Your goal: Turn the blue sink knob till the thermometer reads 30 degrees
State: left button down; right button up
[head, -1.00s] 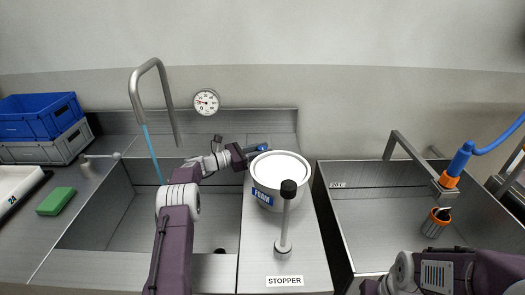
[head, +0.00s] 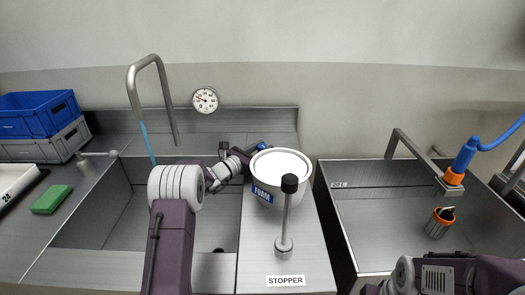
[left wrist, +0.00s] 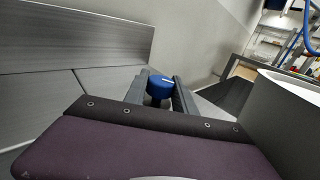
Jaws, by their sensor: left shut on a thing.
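The blue sink knob (left wrist: 159,87) sits between the two dark fingers of my left gripper (left wrist: 158,92), which is shut on it. A white mark shows on the knob's top in the left wrist view. In the head view only a little of the blue knob (head: 262,146) shows behind the white tub, with my left gripper (head: 247,152) at it. The round thermometer (head: 205,100) hangs on the back wall; its needle points to the upper left, but its numbers are too small to read surely.
A black-topped stopper post (head: 287,215) stands in front. The tall tap (head: 133,95) pours a blue stream into the left basin. A green sponge (head: 51,199) lies at left.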

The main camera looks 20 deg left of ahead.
pick_arm(q)
jog(key=shift+r, duration=0.1)
jog(key=c, duration=1)
grip_release()
jog(key=shift+c, duration=0.2)
jog(key=shift+s, duration=0.1)
jog(key=v, duration=0.9)
